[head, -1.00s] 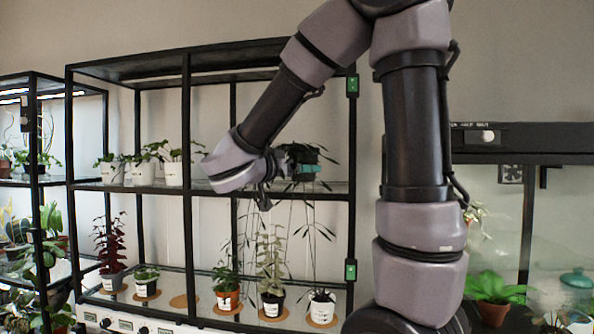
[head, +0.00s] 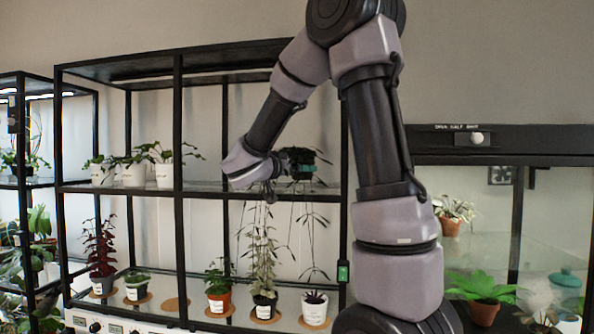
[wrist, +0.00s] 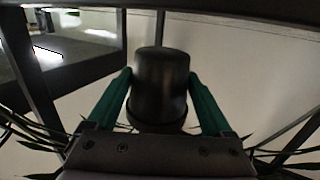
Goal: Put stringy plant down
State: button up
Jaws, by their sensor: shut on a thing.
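The stringy plant (head: 309,218) has long thin dark strands. They hang from the upper shelf level down in front of the lower shelf's plants, and some overlap those plants in the picture. Its dark pot (wrist: 161,88) is upright between the two teal fingers in the wrist view. My gripper (wrist: 161,75) is shut on this pot, and a few leaves stick out at both sides. In the head view my gripper (head: 300,168) is at the right part of the black rack, at upper shelf height. I cannot tell whether the pot touches the shelf.
The upper glass shelf (head: 215,187) bears several white-potted plants (head: 133,174) at its left; its middle is clear. The lower shelf holds several potted plants on cork discs, with one bare disc (head: 172,304). Black rack posts (head: 179,200) stand close by. A glass case is at right.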

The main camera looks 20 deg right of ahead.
aim_at(290, 192)
jog(key=shift+w+d+f, duration=0.25)
jog(key=shift+w+d, duration=0.2)
jog(key=shift+w, duration=0.15)
jog(key=shift+w+d+f, duration=0.25)
jog(key=shift+w+d, duration=0.15)
jog(key=shift+w, duration=0.2)
jog(key=shift+f, duration=0.95)
jog(key=shift+f, duration=0.25)
jog(key=o, duration=1.3)
jog(key=shift+f, duration=0.1)
jog(key=shift+v, duration=2.75)
jog(key=shift+s+a, duration=1.15)
jog(key=shift+s, duration=0.5)
jog(key=shift+s+a, duration=1.1)
jog(key=shift+s, duration=0.55)
jog(key=shift+s+a, duration=1.15)
jog(key=shift+s, duration=0.55)
